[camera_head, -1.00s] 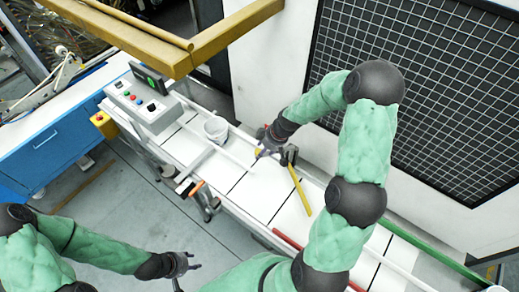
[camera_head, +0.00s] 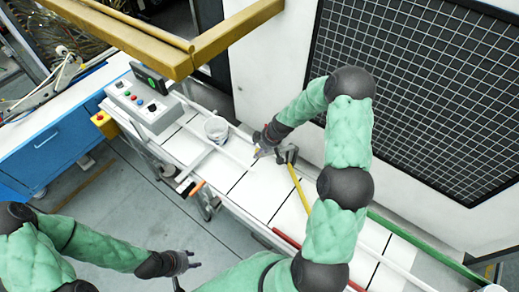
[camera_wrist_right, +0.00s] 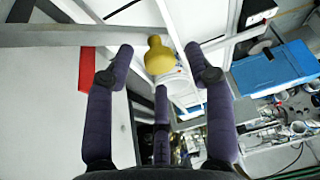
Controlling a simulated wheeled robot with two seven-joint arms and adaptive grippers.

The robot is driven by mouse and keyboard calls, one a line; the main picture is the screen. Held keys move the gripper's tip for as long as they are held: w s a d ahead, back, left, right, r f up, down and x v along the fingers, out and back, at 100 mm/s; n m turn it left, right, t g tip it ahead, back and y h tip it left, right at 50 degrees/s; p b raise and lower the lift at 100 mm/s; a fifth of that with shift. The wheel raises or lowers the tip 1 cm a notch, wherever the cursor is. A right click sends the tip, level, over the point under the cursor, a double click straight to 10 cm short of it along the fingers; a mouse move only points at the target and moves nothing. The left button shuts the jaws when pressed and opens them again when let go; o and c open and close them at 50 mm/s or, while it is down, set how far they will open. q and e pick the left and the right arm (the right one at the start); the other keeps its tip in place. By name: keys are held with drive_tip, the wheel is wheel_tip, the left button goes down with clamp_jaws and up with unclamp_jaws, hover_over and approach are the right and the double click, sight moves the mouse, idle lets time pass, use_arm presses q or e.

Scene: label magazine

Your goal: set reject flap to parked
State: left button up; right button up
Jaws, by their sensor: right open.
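A yellow bar (camera_head: 298,188), which looks like the reject flap's arm, lies slanted across the white conveyor. In the right wrist view, a yellow rounded knob (camera_wrist_right: 158,56) shows between and beyond the spread fingers of my right gripper (camera_wrist_right: 165,65). The fingers are open, and I cannot tell whether they touch the knob. My left gripper (camera_head: 187,272) is open and empty above the floor, away from the conveyor.
A grey control box (camera_head: 145,102) with buttons stands at the conveyor's left end. A white cup (camera_head: 216,128) and an orange-handled tool (camera_head: 197,188) are nearby. A black grid panel (camera_head: 425,90) rises behind. A red bar (camera_head: 286,238) lies along the front edge.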

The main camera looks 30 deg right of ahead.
drive_tip(key=shift+w+f, duration=0.15)
drive_tip(key=shift+f, duration=0.25)
clamp_jaws()
